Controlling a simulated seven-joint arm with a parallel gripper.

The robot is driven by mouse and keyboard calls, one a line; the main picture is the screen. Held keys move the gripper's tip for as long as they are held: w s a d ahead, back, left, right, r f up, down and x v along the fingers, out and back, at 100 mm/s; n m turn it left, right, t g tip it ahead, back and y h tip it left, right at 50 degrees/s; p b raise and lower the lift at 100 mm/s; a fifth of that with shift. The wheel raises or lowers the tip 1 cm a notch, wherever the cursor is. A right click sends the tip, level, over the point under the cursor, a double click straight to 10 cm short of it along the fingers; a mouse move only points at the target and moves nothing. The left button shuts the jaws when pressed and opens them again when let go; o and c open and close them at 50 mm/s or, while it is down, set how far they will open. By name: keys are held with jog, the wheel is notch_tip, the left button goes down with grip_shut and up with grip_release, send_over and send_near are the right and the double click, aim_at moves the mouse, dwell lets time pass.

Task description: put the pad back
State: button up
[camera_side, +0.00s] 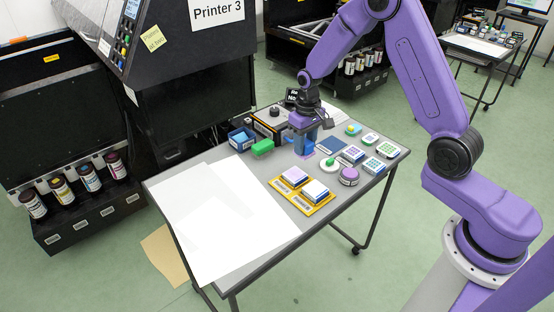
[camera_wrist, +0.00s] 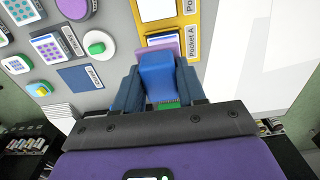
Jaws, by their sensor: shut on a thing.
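My gripper (camera_side: 303,148) is shut on a blue block (camera_wrist: 157,75), held between its two fingers over the table; I cannot tell whether it touches the table. In the side view the block (camera_side: 303,145) is mostly hidden by the fingers. A yellow tray (camera_wrist: 143,33) lies beyond the block in the wrist view, with a label reading Pocket A. A flat dark blue square (camera_side: 331,145) with a label lies right of my gripper.
A purple round tin (camera_side: 348,176), a green-knobbed round piece (camera_side: 330,163) and several small patterned boxes crowd the right. White paper (camera_side: 225,225) covers the near left table.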

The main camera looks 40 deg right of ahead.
jog(key=w+f, duration=0.3)
jog(key=w, duration=0.1)
jog(key=w+f, duration=0.3)
jog(key=w, duration=0.1)
jog(key=w+f, duration=0.3)
jog(key=w, duration=0.1)
jog(key=shift+w+d, duration=0.1)
jog(key=shift+w, duration=0.05)
jog(key=shift+w+f, duration=0.15)
jog(key=shift+f, duration=1.55)
jog(key=shift+f, duration=0.1)
jog(key=o, duration=1)
